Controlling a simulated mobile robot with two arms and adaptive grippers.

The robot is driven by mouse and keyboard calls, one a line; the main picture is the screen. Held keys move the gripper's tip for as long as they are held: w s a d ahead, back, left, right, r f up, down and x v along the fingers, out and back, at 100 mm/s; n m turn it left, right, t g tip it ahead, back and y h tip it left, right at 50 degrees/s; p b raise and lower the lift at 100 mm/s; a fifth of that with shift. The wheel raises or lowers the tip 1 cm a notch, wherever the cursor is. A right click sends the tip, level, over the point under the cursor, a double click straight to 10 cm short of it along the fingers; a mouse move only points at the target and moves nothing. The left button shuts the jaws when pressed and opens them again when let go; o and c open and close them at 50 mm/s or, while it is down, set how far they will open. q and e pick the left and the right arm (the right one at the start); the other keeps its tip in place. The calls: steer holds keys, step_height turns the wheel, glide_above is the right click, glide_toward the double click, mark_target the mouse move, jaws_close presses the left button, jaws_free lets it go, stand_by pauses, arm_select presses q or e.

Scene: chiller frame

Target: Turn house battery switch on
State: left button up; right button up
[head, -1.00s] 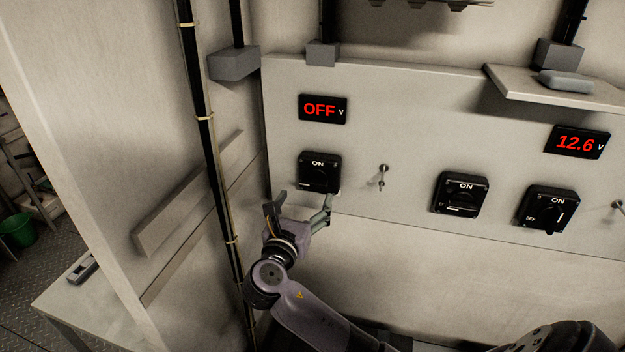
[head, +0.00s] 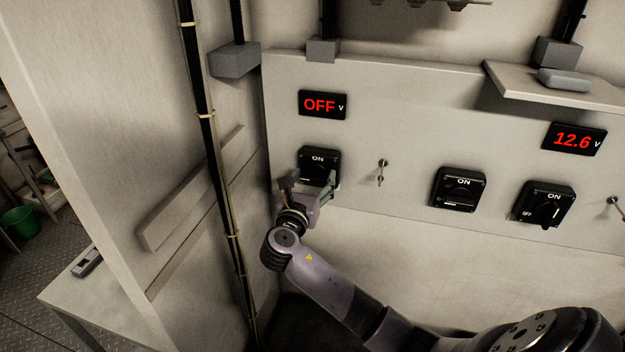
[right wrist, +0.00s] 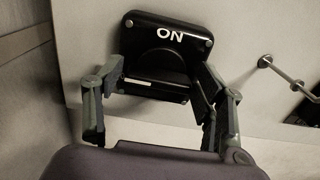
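A black rotary switch (head: 319,160) marked ON is on the left of the wall panel, below a red display (head: 322,104) reading OFF. My right gripper (head: 309,183) is at the lower part of this switch, its fingers spread. In the right wrist view the switch (right wrist: 168,30) is ahead, with one finger at its left and one at its right. The knob (right wrist: 155,62) shows as a dark rounded shape between the fingertips; I cannot tell whether they touch it. My left gripper is not in view.
A vertical cable (head: 212,150) and side wall stand close on the left.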

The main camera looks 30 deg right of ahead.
steer(key=c, duration=0.8)
steer(key=shift+o, duration=0.2)
steer(key=shift+m, duration=0.3)
steer(key=m+b, duration=0.1)
steer(key=m, duration=0.1)
steer(key=shift+s+f+m, duration=0.1)
steer(key=shift+f+m, duration=0.05)
steer(key=shift+m, duration=0.15)
steer(key=m+b, duration=0.1)
steer(key=m, duration=0.2)
steer(key=shift+d+m+b, duration=0.1)
steer(key=shift+m+b, duration=0.3)
steer(key=m+b, duration=0.2)
steer(key=m, duration=0.1)
steer(key=m+b, duration=0.2)
steer(key=m, duration=0.1)
steer(key=shift+s+f, duration=0.15)
steer(key=shift+f, duration=0.05)
steer(key=shift+d+m+b, duration=0.1)
steer(key=shift+m+b, duration=1.5)
steer(key=shift+m, duration=0.8)
steer(key=shift+r, duration=0.1)
